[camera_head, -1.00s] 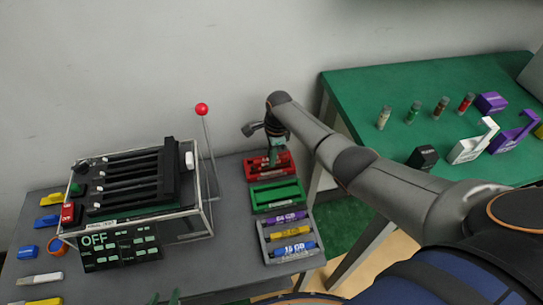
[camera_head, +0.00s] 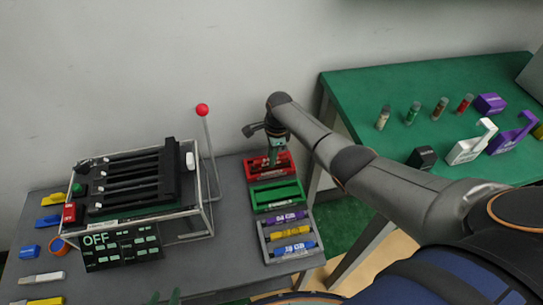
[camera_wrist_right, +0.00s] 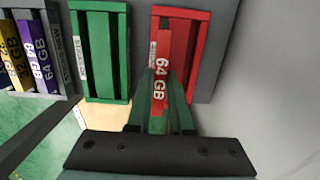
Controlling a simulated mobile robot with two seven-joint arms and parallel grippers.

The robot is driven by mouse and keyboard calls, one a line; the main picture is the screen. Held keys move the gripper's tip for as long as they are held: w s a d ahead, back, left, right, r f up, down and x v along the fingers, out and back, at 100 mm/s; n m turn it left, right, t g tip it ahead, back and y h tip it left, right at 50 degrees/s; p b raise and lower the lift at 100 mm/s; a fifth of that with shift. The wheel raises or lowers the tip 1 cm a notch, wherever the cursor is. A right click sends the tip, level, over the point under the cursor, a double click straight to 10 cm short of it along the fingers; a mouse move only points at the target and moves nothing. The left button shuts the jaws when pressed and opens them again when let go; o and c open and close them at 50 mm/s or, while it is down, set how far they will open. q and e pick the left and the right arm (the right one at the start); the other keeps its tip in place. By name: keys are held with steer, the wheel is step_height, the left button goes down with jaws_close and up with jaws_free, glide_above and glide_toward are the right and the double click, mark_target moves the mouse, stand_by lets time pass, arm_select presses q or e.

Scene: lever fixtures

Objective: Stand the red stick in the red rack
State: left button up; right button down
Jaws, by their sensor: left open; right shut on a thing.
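The red stick (camera_wrist_right: 158,97), marked 64 GB, is between the green fingers of my right gripper (camera_wrist_right: 161,108), which is shut on it. In the right wrist view the stick overlaps the left part of the red rack (camera_wrist_right: 192,50). In the head view my right gripper (camera_head: 273,158) is at the red rack (camera_head: 289,166), at the back right of the grey table, and partly hides it. I cannot tell how deep the stick sits in the rack. My left gripper (camera_head: 164,297) is open and empty; only its green fingertips show at the bottom edge.
A green rack (camera_head: 291,190) is in front of the red one, then a grey rack (camera_head: 263,243) with purple, yellow and blue sticks. A lever fixture with a red-knobbed rod (camera_head: 203,111) and an OFF panel (camera_head: 121,248) stands left. A green table (camera_head: 360,85) is at right.

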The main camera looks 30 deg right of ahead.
arm_select(q)
steer(key=shift+w+f+b, duration=0.1)
steer(key=shift+f+b, duration=0.95)
steer(key=shift+b, duration=0.1)
arm_select(e)
steer(key=shift+f, duration=1.55)
steer(key=c, duration=0.7)
jaws_free()
steer(key=shift+c, duration=0.2)
